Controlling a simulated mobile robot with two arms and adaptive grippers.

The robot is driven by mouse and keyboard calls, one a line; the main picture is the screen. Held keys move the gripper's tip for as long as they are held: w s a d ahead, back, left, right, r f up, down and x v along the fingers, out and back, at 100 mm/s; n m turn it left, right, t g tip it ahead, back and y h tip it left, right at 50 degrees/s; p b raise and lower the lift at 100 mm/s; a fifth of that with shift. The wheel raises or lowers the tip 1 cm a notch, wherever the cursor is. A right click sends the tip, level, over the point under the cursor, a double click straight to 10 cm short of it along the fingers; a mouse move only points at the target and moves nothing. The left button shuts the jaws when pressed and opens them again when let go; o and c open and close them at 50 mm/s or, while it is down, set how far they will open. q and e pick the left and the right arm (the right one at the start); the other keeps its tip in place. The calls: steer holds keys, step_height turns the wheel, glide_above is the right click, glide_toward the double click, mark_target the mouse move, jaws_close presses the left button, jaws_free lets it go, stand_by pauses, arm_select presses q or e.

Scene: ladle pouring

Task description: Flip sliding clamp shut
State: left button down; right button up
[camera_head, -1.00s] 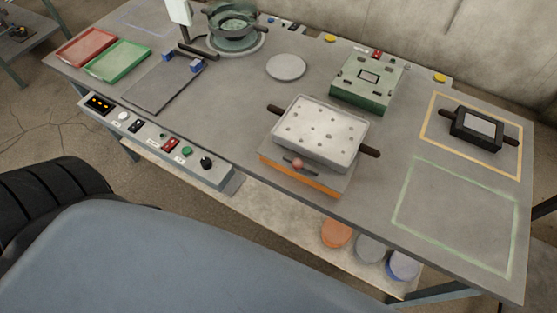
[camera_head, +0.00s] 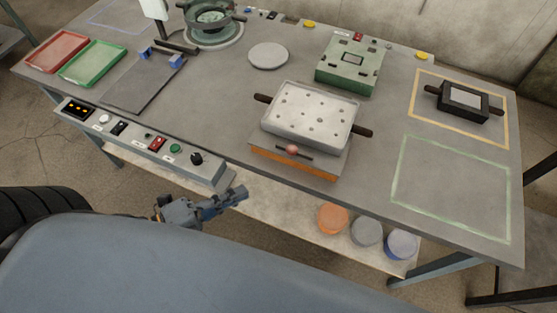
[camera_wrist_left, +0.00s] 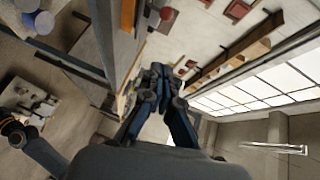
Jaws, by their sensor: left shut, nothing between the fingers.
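My left gripper (camera_head: 236,195) is shut and empty. It is low in front of the table's near edge, beside the right end of the control panel, touching nothing that I can see. Its fingers fill the middle of the left wrist view (camera_wrist_left: 155,78). A white perforated box (camera_head: 312,114) with dark side handles sits on an orange-edged base (camera_head: 292,166). A bar with a red knob (camera_head: 291,150) is at the front of that base. I cannot tell whether this is the sliding clamp. My right gripper is not in view.
The control panel (camera_head: 140,143) runs along the table's front left. Blue blocks (camera_head: 176,61) sit on a dark plate (camera_head: 142,88). A green fixture (camera_head: 350,65) and a black handled box (camera_head: 465,100) stand farther back. A lower shelf (camera_head: 285,215) holds round tubs.

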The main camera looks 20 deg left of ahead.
arm_select(q)
steer(key=p, duration=0.3)
glide_toward(293, 151)
steer(key=shift+s+d+f+x, duration=0.3)
steer(key=shift+f+x, duration=0.1)
steer(key=shift+x, duration=2.65)
steer(key=shift+d, duration=0.1)
